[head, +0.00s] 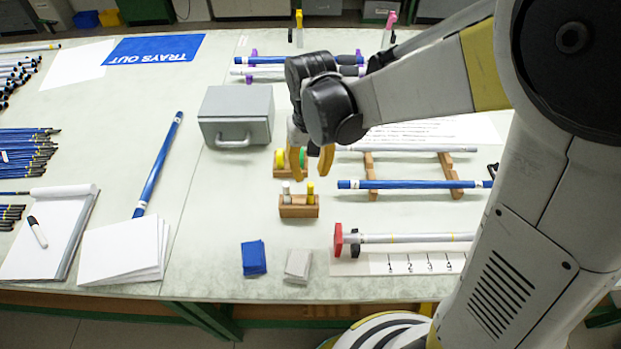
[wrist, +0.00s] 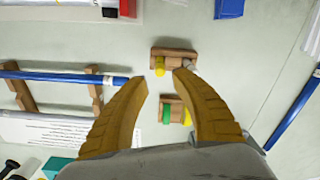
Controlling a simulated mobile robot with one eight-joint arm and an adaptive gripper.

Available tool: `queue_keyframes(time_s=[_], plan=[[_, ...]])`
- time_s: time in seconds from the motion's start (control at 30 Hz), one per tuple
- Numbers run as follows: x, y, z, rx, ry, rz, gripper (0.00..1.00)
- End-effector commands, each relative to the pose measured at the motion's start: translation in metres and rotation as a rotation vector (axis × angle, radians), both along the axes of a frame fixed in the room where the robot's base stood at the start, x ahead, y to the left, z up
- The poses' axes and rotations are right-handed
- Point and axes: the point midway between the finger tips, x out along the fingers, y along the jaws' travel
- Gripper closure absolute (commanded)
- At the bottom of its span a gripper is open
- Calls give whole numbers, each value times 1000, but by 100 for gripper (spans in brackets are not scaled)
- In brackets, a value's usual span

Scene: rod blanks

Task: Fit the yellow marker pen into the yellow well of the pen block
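A small wooden block (head: 298,211) stands on the table and holds a short upright yellow piece (head: 310,190), perhaps the yellow marker pen, at right and a white one at left. The block (wrist: 174,52) and yellow piece (wrist: 160,66) also show in the wrist view. A second wooden block (wrist: 172,98) behind it bears a green piece (wrist: 166,113) and a yellow piece (head: 280,158). I cannot tell which is the pen block, or see the wells. My gripper (head: 312,160) is open and empty, above and beside the second block; its fingertips (wrist: 160,77) point toward the first block.
A grey box (head: 236,115) stands at left behind the blocks. A blue pad (head: 254,258) and a grey pad (head: 298,266) lie in front. Table between the grey box and front edge is mostly clear.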

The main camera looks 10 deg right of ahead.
Motion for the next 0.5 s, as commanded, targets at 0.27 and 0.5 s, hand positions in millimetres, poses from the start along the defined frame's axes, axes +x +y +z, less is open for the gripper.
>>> queue_keyframes(time_s=[0.27,0.5], plan=[[-2,-2,34,2,-9,-2,69],[-27,-29,74,26,-150,-20,69]])
